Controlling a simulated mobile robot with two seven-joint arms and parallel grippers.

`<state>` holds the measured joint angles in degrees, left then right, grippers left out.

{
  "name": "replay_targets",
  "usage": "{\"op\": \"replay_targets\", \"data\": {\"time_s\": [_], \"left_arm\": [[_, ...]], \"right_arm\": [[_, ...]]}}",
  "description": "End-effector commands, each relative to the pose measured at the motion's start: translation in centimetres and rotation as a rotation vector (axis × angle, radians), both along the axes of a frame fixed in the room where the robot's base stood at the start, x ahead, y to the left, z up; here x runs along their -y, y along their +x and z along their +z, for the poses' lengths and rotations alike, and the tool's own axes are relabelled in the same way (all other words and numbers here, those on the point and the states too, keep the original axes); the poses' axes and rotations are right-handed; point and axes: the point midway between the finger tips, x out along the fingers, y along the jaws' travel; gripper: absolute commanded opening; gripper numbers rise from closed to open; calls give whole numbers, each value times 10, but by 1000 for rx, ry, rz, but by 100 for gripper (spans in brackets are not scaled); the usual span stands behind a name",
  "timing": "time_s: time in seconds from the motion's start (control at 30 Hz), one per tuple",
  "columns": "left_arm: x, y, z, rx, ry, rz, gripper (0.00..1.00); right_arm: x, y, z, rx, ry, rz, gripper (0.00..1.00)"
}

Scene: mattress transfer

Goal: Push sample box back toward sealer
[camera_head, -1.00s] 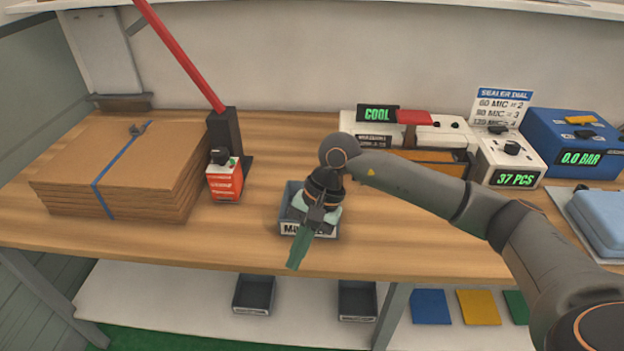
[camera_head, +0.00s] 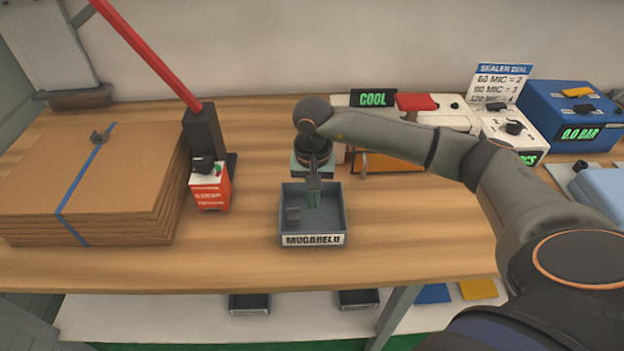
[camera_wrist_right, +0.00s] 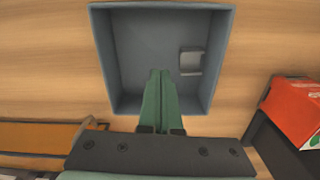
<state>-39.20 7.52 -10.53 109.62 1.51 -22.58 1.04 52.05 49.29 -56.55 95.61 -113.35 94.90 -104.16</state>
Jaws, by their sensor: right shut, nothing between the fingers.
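The sealer with the COOL display (camera_head: 373,98) is behind, partly hidden by my right arm. My left gripper is not in view.
A strapped cardboard stack (camera_head: 140,175) fills the bench's left side. A white counter (camera_head: 513,130) and blue machine (camera_head: 570,112) stand right. Bare wood surrounds the box.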

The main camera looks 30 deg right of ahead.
Motion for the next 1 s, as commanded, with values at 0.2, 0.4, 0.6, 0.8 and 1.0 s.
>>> {"op": "replay_targets", "data": {"time_s": [0.2,0.4,0.6,0.8,1.0], "left_arm": [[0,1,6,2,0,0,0],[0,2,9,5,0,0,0],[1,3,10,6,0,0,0],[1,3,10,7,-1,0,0],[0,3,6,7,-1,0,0]], "right_arm": [[8,11,-27,1,0,-4,0],[20,26,-27,0,0,-2,0],[24,32,-27,1,-1,0,0],[25,32,-27,1,0,1,0],[26,34,-29,1,0,0,0]]}}
